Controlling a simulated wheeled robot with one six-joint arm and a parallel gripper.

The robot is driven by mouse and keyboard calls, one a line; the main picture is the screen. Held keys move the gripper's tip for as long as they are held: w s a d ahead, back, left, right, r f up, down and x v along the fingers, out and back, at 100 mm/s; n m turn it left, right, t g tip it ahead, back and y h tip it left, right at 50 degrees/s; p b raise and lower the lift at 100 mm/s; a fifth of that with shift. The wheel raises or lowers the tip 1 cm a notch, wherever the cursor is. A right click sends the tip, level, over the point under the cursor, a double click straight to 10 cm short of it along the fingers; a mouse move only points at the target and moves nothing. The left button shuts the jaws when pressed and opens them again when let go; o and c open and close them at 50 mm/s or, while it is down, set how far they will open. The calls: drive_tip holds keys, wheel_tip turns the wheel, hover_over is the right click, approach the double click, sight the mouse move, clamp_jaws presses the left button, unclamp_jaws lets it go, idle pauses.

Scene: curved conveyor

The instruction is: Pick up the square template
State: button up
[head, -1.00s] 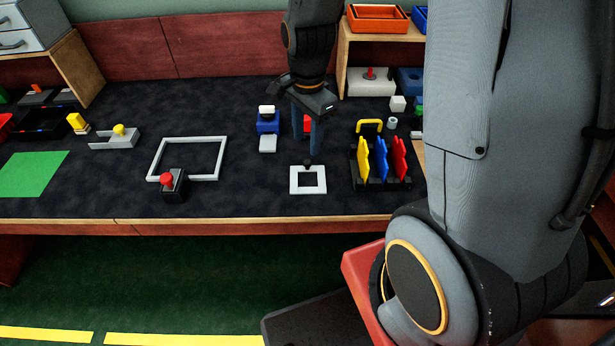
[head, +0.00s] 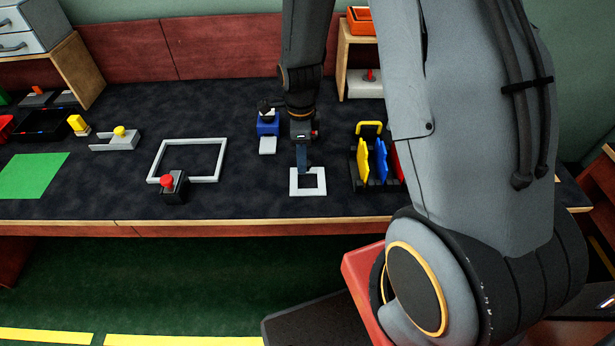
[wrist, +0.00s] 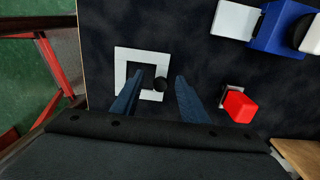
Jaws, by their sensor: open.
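The square template is a flat white square frame (head: 308,191) with a dark opening, lying on the dark bench top near its front edge. My gripper (head: 303,170) is directly above the template's far side in the head view. Whether the fingertips are level with the knob is hard to tell. The head view hides the knob behind the fingers.
A blue block device (head: 268,128) with white parts stands behind left. A red block (wrist: 239,106) is close to the right finger in the wrist view. A rack with yellow and blue plates (head: 381,160) stands right; a larger grey rectangular frame (head: 222,160) lies left.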

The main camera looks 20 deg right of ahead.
drive_tip(key=shift+w+d+f+p, duration=0.15)
drive_tip(key=shift+f+p, duration=0.25)
drive_tip(key=shift+f, duration=1.35)
clamp_jaws()
